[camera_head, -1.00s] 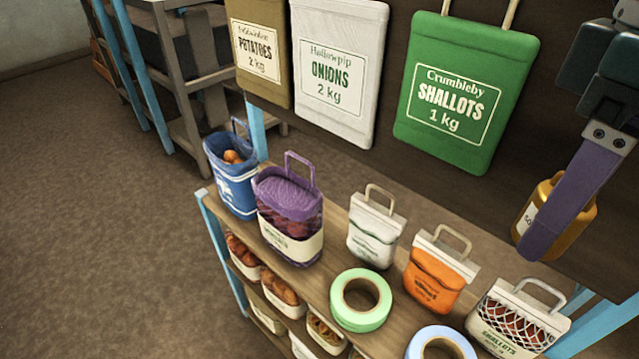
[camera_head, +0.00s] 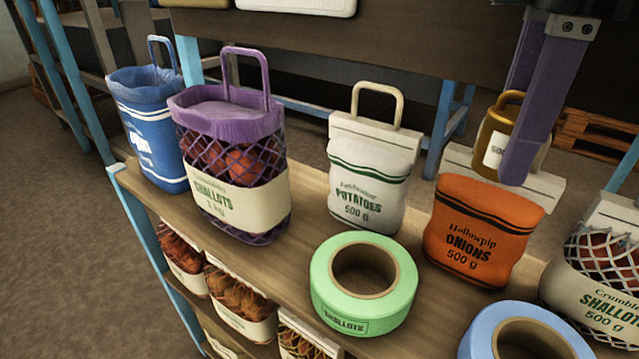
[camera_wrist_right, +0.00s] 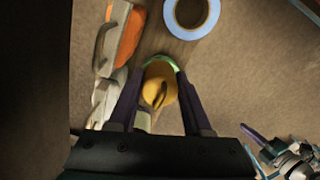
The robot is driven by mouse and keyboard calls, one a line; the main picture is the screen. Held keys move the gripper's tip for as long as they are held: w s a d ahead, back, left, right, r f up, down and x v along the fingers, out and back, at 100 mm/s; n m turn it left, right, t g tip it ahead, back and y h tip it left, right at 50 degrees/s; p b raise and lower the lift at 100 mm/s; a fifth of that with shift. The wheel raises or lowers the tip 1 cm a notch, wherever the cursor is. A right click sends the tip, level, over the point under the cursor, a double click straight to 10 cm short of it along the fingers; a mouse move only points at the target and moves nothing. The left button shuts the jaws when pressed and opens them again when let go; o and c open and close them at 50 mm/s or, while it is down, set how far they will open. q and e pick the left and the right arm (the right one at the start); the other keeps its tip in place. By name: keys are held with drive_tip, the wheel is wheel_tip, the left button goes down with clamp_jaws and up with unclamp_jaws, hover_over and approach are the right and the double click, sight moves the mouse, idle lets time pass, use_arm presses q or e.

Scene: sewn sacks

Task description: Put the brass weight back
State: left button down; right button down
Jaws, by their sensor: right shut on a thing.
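The brass weight (camera_head: 497,140) is a gold cylinder with a ring handle on top and a pale label. My right gripper (camera_head: 512,140) is shut on it, with a purple finger on either side. In the head view the weight is behind the orange onions sack (camera_head: 482,230), and the near finger hides part of it. In the right wrist view the weight (camera_wrist_right: 160,85) is between the two fingers. My left gripper is outside the head view; purple and grey parts at the lower right of the right wrist view may be its arm.
On the shelf top (camera_head: 265,262) stand a blue bag (camera_head: 150,130), a purple shallots bag (camera_head: 232,165), a white potatoes sack (camera_head: 365,185) and a netted shallots sack (camera_head: 605,285). A green tape roll (camera_head: 335,310) and a blue one (camera_head: 480,345) lie in front. Filled bags sit below.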

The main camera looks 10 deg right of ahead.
drive_tip(key=b, duration=0.3)
hover_over(443, 308)
wheel_tip(443, 308, down, 13)
wheel_tip(443, 308, down, 5)
drive_tip(key=shift+b, duration=1)
drive_tip(key=shift+f, duration=0.35)
drive_tip(key=shift+f, duration=0.15)
drive_tip(key=shift+c, duration=1.7)
unclamp_jaws()
